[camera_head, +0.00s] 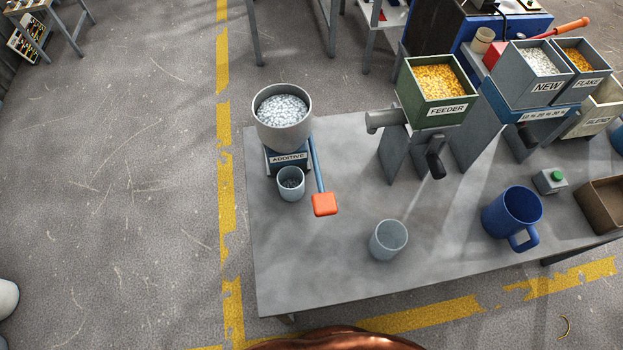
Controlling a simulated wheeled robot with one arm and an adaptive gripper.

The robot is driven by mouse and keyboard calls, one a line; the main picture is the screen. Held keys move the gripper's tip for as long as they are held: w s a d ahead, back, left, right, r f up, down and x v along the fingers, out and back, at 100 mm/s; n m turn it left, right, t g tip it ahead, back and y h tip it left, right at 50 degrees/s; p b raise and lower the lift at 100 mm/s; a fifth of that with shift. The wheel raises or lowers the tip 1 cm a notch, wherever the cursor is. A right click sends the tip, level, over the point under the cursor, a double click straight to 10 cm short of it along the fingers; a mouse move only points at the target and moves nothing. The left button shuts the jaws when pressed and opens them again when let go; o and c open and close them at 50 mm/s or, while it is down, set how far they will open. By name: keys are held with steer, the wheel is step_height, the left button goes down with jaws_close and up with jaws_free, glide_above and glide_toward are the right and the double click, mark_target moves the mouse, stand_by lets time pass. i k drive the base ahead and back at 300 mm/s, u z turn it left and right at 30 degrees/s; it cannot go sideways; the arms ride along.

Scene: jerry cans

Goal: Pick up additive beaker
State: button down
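A small grey beaker (291,187) stands upright on the table just in front of the stand labelled ADDITIVE (289,159). It seems to hold some dark grains at the bottom. A large grey bowl (284,134) full of white-grey granules sits on top of that stand. A second, light grey beaker (387,243) stands upright near the table's front edge and looks empty. My gripper is not in view, so no contact with either beaker shows.
A blue lever with an orange paddle (324,204) lies right of the small beaker. The green FEEDER hopper (421,114), blue mug (503,215), green-button box (549,182) and brown bin (599,208) stand farther right. The grey table (310,260) is clear at front left.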

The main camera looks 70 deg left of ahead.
mark_target(290, 179)
steer(key=z, duration=5.85)
steer(key=k, duration=1.35)
steer(key=z, duration=0.45)
steer(key=i, duration=0.35)
steer(key=z, duration=0.1)
